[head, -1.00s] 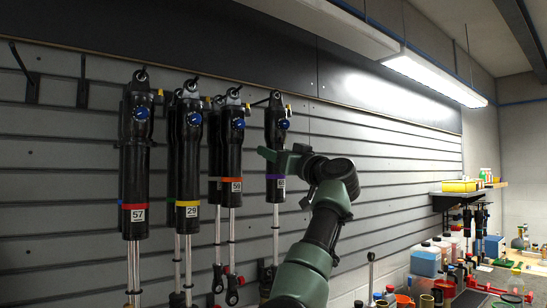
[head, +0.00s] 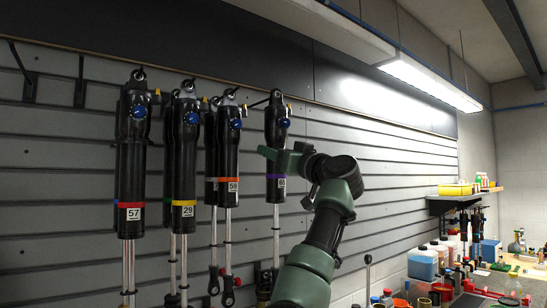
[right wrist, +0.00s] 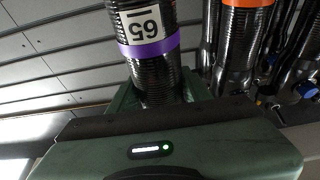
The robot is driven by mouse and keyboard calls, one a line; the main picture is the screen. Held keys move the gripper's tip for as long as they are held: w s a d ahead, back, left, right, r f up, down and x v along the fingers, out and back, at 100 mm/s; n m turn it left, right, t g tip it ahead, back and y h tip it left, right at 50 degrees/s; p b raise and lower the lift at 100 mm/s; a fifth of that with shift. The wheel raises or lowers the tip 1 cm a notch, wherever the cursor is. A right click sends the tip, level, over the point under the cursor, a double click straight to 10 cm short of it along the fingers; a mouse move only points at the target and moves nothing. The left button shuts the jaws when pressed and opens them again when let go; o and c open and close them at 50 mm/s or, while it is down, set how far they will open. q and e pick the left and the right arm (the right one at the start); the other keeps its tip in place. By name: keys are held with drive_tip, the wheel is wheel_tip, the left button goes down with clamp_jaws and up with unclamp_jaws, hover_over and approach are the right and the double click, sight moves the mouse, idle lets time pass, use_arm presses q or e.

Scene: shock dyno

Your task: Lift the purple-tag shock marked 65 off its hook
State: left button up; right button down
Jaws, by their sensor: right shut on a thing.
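The purple-tag shock (head: 277,133) is black with a blue knob and hangs upright at its hook on the slatted wall, rightmost in the near row. In the right wrist view its label reads 65, upside down, next to the purple band (right wrist: 150,47). My right gripper (head: 283,157) is shut around the shock's body, close to the purple band. In the right wrist view the green jaws (right wrist: 157,98) sit around the ribbed black body. The gripper hides part of the shock. My left gripper is not in view.
Close on the left hang an orange-tag shock 59 (head: 228,150), a yellow-tag shock 29 (head: 184,150) and a shock 57 (head: 131,165). Empty hooks (head: 80,85) are at far left. A bench with bottles (head: 422,264) is at lower right. The wall right of my gripper is bare.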

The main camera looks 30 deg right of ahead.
drive_tip(key=shift+s+r, duration=0.3)
drive_tip(key=shift+s, duration=0.05)
drive_tip(key=shift+s+f+b, duration=0.1)
drive_tip(key=shift+s+b, duration=0.05)
drive_tip(key=shift+b, duration=0.15)
drive_tip(key=shift+s+d+b, duration=0.1)
drive_tip(key=shift+s+b, duration=0.2)
drive_tip(key=shift+s, duration=0.1)
